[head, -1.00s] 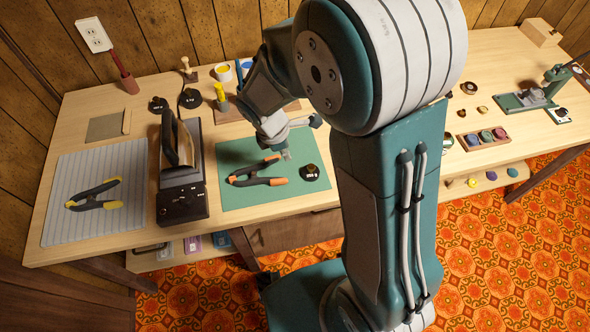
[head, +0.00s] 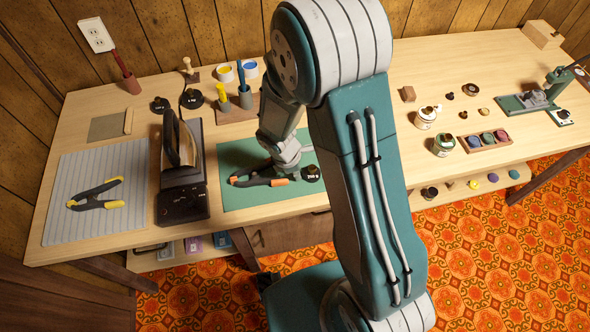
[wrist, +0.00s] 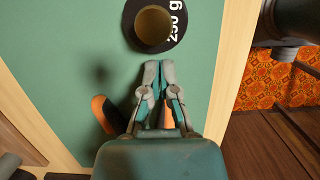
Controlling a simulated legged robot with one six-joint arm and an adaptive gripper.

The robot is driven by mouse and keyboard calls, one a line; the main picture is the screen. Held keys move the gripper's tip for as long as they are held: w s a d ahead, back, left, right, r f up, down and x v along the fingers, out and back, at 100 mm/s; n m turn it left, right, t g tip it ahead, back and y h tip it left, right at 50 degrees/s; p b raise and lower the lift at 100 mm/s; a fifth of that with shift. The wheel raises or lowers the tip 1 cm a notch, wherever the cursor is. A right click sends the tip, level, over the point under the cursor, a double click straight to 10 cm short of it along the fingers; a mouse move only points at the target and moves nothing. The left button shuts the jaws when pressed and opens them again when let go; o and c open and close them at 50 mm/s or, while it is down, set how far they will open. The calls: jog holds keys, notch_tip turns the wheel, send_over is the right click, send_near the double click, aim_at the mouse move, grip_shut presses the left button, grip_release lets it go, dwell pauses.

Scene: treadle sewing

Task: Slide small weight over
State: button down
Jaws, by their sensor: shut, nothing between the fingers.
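A round black weight (head: 311,173) with a white label lies on the green mat, right of the orange-tipped clamp (head: 247,181). In the wrist view the weight (wrist: 134,38) has a brass-coloured raised middle, and its label seems to read 250 g. My gripper (wrist: 160,66) is shut and empty, its fingertips just short of the weight's near edge; I cannot tell whether they touch. In the head view my wrist hides the fingertips. An orange clamp tip (wrist: 101,110) shows left of my gripper. Two more black weights (head: 159,105) (head: 190,98) stand at the back left.
The green mat (head: 235,152) lies on the wooden bench. An iron-like device (head: 180,200) stands left of it, then a striped board (head: 60,170) with a yellow-tipped clamp (head: 93,196). Jars (head: 443,145) and a tray of coloured pieces (head: 485,140) sit to the right.

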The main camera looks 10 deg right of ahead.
jog(key=d, duration=1.3)
jog(key=shift+s+d, duration=0.1)
